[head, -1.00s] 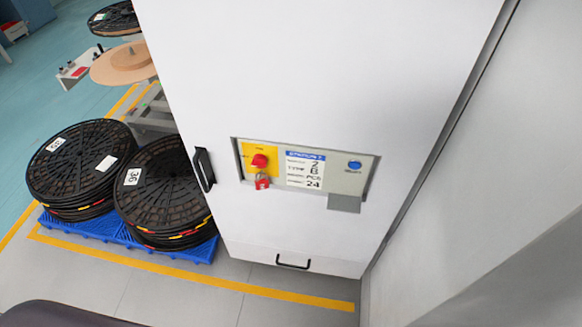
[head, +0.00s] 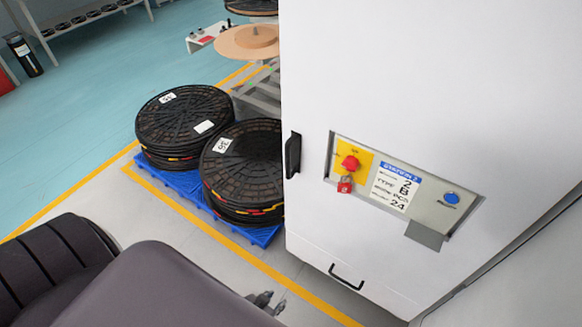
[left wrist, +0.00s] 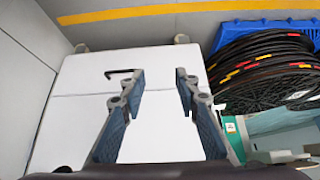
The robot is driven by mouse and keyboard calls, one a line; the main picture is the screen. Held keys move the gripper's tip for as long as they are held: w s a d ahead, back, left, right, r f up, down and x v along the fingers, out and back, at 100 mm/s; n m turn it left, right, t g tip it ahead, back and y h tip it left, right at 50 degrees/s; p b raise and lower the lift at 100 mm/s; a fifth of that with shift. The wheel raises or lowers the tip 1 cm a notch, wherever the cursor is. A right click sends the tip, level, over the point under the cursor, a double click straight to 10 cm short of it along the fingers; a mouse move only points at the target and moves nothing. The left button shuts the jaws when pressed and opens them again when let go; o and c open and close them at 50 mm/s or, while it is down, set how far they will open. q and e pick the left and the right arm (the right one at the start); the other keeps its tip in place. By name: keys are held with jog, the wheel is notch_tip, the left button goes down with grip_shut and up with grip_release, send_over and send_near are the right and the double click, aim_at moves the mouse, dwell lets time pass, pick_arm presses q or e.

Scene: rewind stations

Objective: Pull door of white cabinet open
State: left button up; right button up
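The white cabinet (head: 400,90) fills the right of the head view, its door front shut flush. A vertical black handle (head: 292,155) sits at the door's left edge. A second black handle (head: 346,278) is on the lower panel; it also shows in the left wrist view (left wrist: 120,73). My left gripper (head: 265,300) is low in front of the cabinet, left of the lower handle, mostly hidden by my arm. In the left wrist view its fingers (left wrist: 160,78) are apart with nothing between them, facing the white front (left wrist: 160,125). My right gripper is not in view.
A recessed panel (head: 400,190) with a red switch and padlock is on the cabinet. Stacked black reels (head: 185,120) stand on a blue pallet (head: 262,235) left of the cabinet. A yellow floor line (head: 215,240) runs past them. Grey floor (head: 120,205) before the pallet is clear.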

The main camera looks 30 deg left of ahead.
pick_arm(q)
jog(key=w+a+r+t+b, duration=0.2)
jog(key=w+a+r+t, duration=0.15)
jog(key=w+r, duration=0.65)
jog(key=n+t+y+b, duration=0.2)
jog(key=t+y+b, duration=0.15)
jog(key=t, duration=0.35)
send_near(287, 163)
jog(key=w+a, duration=0.1)
jog(key=w, duration=0.3)
jog(key=shift+h, duration=0.25)
jog(key=shift+w+a, duration=0.15)
jog(key=shift+w, duration=0.95)
jog(key=shift+w+a, duration=0.2)
jog(key=shift+w, duration=0.95)
jog(key=shift+w+a, duration=0.15)
jog(key=shift+w, duration=0.95)
jog(key=shift+c, duration=0.6)
grip_shut()
